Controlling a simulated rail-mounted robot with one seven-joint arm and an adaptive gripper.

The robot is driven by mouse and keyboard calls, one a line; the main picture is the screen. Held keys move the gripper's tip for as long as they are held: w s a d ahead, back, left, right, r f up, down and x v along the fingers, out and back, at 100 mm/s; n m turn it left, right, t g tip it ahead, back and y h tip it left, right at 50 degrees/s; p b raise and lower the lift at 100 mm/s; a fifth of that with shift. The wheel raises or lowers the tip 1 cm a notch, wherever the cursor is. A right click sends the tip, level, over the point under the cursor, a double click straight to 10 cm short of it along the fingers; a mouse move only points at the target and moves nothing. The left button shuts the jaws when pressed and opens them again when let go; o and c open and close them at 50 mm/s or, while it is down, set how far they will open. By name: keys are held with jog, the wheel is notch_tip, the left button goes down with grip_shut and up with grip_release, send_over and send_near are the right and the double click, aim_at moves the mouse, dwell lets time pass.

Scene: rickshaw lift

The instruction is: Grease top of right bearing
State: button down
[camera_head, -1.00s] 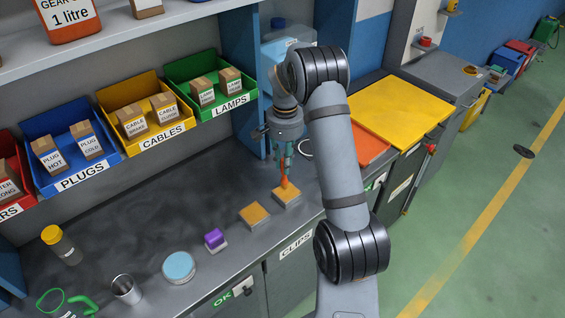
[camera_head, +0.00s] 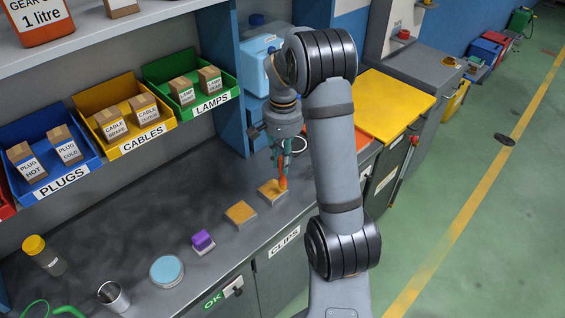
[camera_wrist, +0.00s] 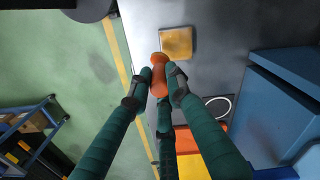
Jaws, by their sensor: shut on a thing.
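Two square grey blocks with orange-yellow tops, apparently the bearings, sit near the bench's front edge: the left bearing (camera_head: 240,213) and the right bearing (camera_head: 272,192). My gripper (camera_head: 284,165) has green fingers and is shut on an orange stick-like tool (camera_head: 283,182) with a rounded end. The tool points down at the right edge of the right bearing; I cannot tell whether it touches. In the wrist view the tool (camera_wrist: 160,67) appears beside the right bearing (camera_wrist: 176,42), not over its middle. The left bearing is not visible there. No grease is clearly discernible.
On the bench to the left are a purple-topped block (camera_head: 203,241), a round blue-lidded tin (camera_head: 167,271), a metal cup (camera_head: 113,296) and a yellow-capped jar (camera_head: 44,255). Labelled bins line the back. A blue panel (camera_head: 228,75) and an orange tray (camera_head: 362,140) flank my gripper.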

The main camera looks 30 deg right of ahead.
jog(key=shift+r+p, duration=1.45)
jog(key=shift+r, duration=0.7)
